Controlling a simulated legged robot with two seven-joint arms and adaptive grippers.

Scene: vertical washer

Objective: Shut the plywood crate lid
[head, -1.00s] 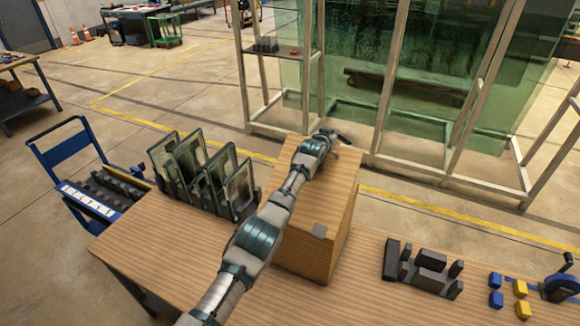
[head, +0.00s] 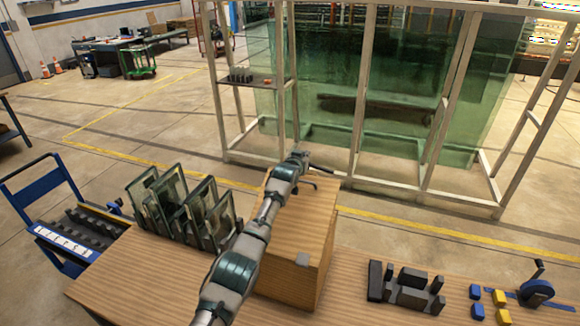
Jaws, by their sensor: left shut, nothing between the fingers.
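The plywood crate (head: 289,284) stands on the wooden workbench in the middle of the head view. Its lid (head: 312,220) lies flat across the top, with no visible gap at the near edge. A small grey tab (head: 302,259) sits at the lid's near edge. My left arm reaches over the left side of the crate and hides part of the lid. My left gripper (head: 324,178) is over the lid's far end, shut and empty. I cannot tell whether it touches the lid. My right gripper is out of view.
A rack of glass panes (head: 185,208) stands left of the crate. Dark blocks (head: 408,287), small blue and yellow pieces (head: 489,301) and a blue tool (head: 537,292) lie to the right. A framed glass tank (head: 390,100) stands behind the bench.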

